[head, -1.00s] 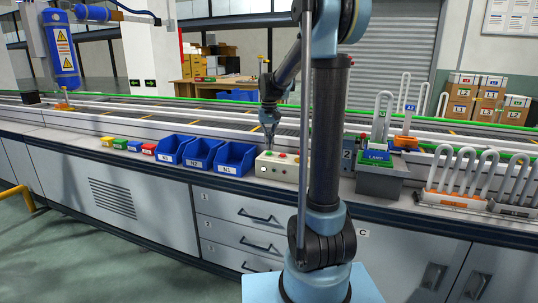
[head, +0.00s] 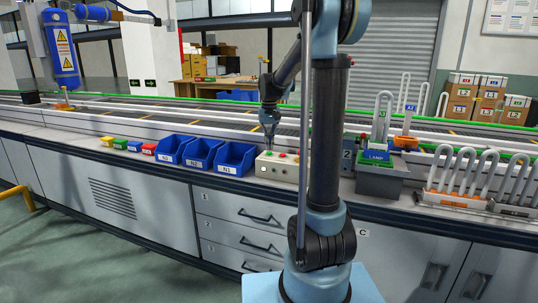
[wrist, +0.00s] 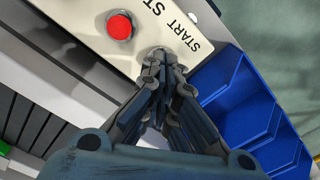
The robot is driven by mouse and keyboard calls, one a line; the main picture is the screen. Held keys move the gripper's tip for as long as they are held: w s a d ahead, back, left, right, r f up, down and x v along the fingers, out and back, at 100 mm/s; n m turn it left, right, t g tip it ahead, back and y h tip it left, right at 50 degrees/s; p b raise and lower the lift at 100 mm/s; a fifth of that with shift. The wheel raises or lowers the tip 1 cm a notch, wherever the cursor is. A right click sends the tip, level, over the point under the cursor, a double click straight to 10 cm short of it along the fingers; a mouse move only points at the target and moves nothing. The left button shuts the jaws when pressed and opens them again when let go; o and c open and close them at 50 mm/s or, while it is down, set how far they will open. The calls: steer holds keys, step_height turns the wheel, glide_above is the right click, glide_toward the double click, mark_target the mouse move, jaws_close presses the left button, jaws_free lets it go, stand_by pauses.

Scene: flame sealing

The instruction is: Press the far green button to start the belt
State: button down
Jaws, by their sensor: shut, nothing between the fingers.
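The cream control box (head: 277,168) stands on the bench behind and left of my arm column. In the wrist view the control box (wrist: 92,15) shows a red button (wrist: 119,26) and the printed word START. My gripper (head: 268,148) points down at the far edge of the box. In the wrist view my gripper (wrist: 160,58) is shut and empty, its fingertips together beside START, left of the word. The green button is not distinguishable; the fingertips cover that spot. I cannot tell whether they touch it.
Blue bins (head: 235,158) stand just left of the box; one blue bin (wrist: 235,90) is close to the fingers in the wrist view. The conveyor belt (head: 160,108) runs behind. A grey fixture with a green top (head: 377,165) stands to the right.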

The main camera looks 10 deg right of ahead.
mark_target(269, 152)
steer(key=shift+f, duration=1)
stand_by(0.7)
step_height(269, 152, up, 8)
stand_by(0.9)
steer(key=shift+s, duration=0.1)
stand_by(0.3)
steer(key=s+d+f, duration=0.2)
steer(key=s+f, duration=0.4)
steer(key=s, duration=0.5)
steer(key=s+d+f+t, duration=0.1)
steer(key=s+f, duration=0.5)
steer(key=s, duration=0.6)
steer(key=s+d+f+t, duration=0.1)
steer(key=s+d+f, duration=0.2)
steer(key=s, duration=0.9)
step_height(269, 152, down, 3)
steer(key=shift+d, duration=0.2)
steer(key=shift+s, duration=0.1)
